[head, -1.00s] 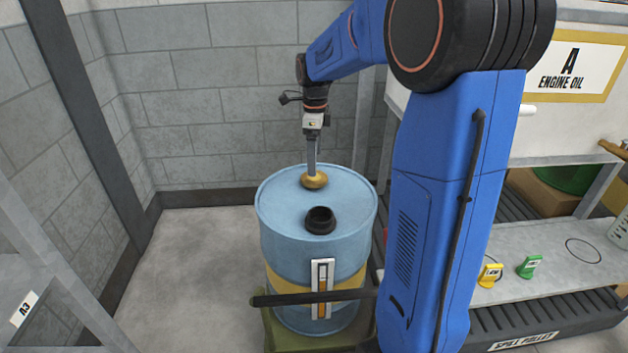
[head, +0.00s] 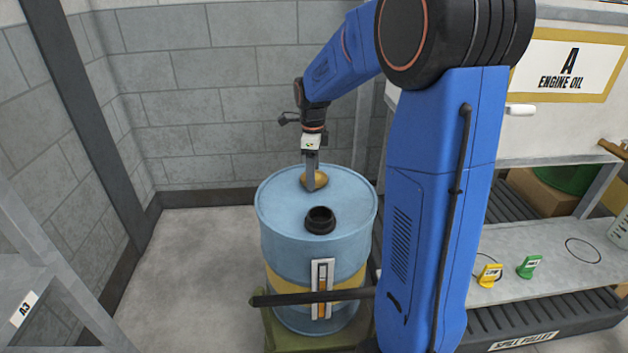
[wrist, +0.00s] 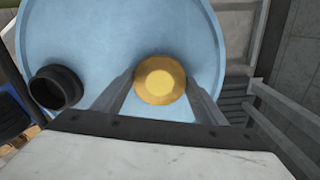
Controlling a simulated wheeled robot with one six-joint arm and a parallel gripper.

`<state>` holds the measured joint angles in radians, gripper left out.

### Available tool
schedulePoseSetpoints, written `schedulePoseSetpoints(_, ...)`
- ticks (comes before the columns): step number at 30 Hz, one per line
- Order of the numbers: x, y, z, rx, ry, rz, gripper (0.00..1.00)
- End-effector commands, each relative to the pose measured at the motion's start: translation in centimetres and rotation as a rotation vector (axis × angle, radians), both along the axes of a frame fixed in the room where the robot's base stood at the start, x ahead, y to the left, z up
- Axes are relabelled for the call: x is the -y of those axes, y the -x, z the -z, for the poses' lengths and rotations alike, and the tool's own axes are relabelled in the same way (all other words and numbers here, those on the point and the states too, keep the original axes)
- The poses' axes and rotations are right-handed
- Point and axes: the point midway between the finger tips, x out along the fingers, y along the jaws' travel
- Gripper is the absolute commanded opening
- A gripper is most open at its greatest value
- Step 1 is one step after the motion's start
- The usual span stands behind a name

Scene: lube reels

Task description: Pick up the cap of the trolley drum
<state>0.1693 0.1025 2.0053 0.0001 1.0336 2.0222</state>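The trolley drum (head: 345,200) is a light blue barrel with a yellow band, and its flat top faces up. The round brass cap (head: 322,177) lies on the drum top, towards the back, and is partly hidden behind a finger of my gripper (head: 311,186) in the head view. In the wrist view the whole top of the cap (wrist: 160,80) shows between the tips of my gripper (wrist: 160,84), with a finger on either side. The fingers are spread apart and no clear contact with the cap shows.
A black open neck (head: 320,221) stands on the drum top, in front of the cap. A shelf with yellow (head: 490,275) and green (head: 530,267) tags is on the right. Block walls close the back and left. Bare floor lies left of the drum.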

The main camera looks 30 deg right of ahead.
Motion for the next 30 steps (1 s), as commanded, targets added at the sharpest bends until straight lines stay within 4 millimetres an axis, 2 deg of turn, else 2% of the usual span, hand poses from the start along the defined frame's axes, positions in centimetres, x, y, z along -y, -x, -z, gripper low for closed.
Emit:
schedulePoseSetpoints(1, 0.0, 0.0, 0.0, 0.000, 0.000, 0.000, 0.47)
schedulePoseSetpoints(2, 0.0, 0.0, 0.0, 0.000, 0.000, 0.000, 0.41)
schedulePoseSetpoints(9, 0.0, 0.0, -0.1, 0.000, 0.000, 0.000, 0.41)
schedulePoseSetpoints(13, 0.0, 0.0, -0.7, 0.001, 0.001, 0.000, 0.41)
schedulePoseSetpoints(24, 0.0, -0.1, -7.0, 0.002, 0.000, 0.000, 0.41)
schedulePoseSetpoints(30, 0.0, 0.0, -9.4, 0.002, 0.000, 0.001, 0.41)
